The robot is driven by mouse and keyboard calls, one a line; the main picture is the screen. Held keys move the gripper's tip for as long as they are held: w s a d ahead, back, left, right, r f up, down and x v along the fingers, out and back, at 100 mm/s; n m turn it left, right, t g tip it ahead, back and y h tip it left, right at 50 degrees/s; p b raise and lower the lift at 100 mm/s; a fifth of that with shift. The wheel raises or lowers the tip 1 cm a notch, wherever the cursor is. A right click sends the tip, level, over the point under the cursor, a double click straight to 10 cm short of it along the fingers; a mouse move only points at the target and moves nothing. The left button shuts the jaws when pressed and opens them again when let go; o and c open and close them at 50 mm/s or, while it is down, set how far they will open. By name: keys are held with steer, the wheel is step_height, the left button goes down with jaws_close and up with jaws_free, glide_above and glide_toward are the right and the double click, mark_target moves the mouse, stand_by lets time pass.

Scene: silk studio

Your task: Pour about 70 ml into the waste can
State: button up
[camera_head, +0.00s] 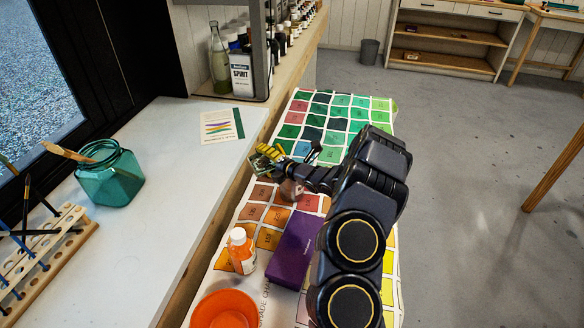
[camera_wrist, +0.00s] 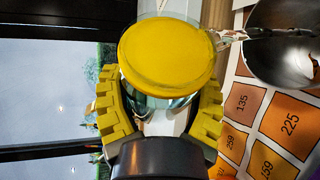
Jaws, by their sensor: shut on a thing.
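My gripper (camera_head: 270,154) has yellow ribbed fingers, which also show in the wrist view (camera_wrist: 163,80). It is shut on a clear glass vessel (camera_wrist: 157,101), one finger on each side. A round yellow surface (camera_wrist: 167,55), apparently liquid, fills the vessel's mouth. An open, shiny metal can (camera_wrist: 283,45), likely the waste can, stands right of the vessel in the wrist view. The vessel's rim comes close to the can's edge; I cannot tell if they touch. No clear stream shows. In the head view my gripper and arm hide much of this area.
A colour chart (camera_head: 330,112) covers the bench below my arm. A purple box (camera_head: 297,248), a white-capped orange bottle (camera_head: 242,250) and an orange bowl (camera_head: 226,310) stand nearer. A teal jar (camera_head: 111,178) is on the left sill; a spirit tin (camera_head: 242,76) stands behind.

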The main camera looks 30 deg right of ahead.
steer(key=shift+r, duration=0.3)
steer(key=shift+a+f+n, duration=0.3)
steer(key=shift+a+f, duration=0.3)
steer(key=shift+f, duration=0.3)
steer(key=shift+w+a+n+h, duration=0.1)
steer(key=shift+a+n+h, duration=0.2)
steer(key=shift+n, duration=0.1)
steer(key=shift+r, duration=0.65)
steer(key=shift+d+n, duration=0.1)
steer(key=shift+n, duration=0.3)
steer(key=shift+r+g+h, duration=0.1)
steer(key=shift+g+h, duration=0.2)
